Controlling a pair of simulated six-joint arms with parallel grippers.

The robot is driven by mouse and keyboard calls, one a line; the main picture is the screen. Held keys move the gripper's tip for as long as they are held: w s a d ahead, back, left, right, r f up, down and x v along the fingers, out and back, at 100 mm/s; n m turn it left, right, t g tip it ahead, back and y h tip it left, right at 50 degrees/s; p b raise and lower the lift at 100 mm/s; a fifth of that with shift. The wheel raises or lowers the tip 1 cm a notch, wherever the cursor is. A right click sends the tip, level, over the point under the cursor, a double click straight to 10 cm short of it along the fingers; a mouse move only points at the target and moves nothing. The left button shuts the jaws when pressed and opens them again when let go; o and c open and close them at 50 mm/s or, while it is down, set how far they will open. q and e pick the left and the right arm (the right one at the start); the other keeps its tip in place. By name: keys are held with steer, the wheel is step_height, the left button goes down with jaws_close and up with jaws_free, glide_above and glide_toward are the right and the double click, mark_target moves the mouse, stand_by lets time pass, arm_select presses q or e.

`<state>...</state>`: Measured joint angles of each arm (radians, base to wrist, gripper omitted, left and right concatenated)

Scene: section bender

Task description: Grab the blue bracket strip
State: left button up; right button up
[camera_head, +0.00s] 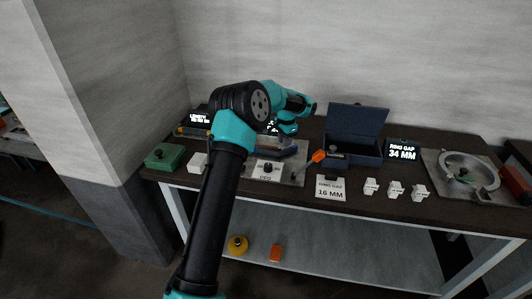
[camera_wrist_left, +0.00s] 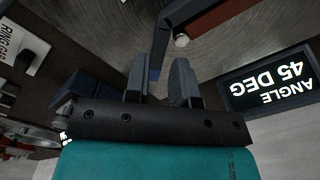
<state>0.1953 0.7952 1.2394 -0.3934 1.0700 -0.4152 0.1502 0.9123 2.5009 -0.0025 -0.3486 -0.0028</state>
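A narrow blue strip (camera_wrist_left: 154,74) shows in the left wrist view, just beyond the gap between my finger tips. It appears to be the bracket strip, and most of it is hidden or in shadow. My left gripper (camera_wrist_left: 158,80) has its two grey fingers apart with a clear gap between them. I see no contact with the strip. In the head view my left arm reaches over the bench, and its wrist (camera_head: 287,122) hangs over the bender plate (camera_head: 297,153); the finger tips and the strip cannot be made out there. My right gripper is not in view.
An open dark blue box (camera_head: 355,150) stands right of my wrist. An orange-handled tool (camera_head: 318,156), a "16 MM" card (camera_head: 330,189) and several white blocks (camera_head: 396,189) lie nearer the front. A ring fixture (camera_head: 466,174) is at the right; a green box (camera_head: 165,157) is at the left.

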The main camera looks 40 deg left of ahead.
mark_target(284, 150)
arm_select(q)
steer(key=shift+f, duration=2.6)
jaws_close()
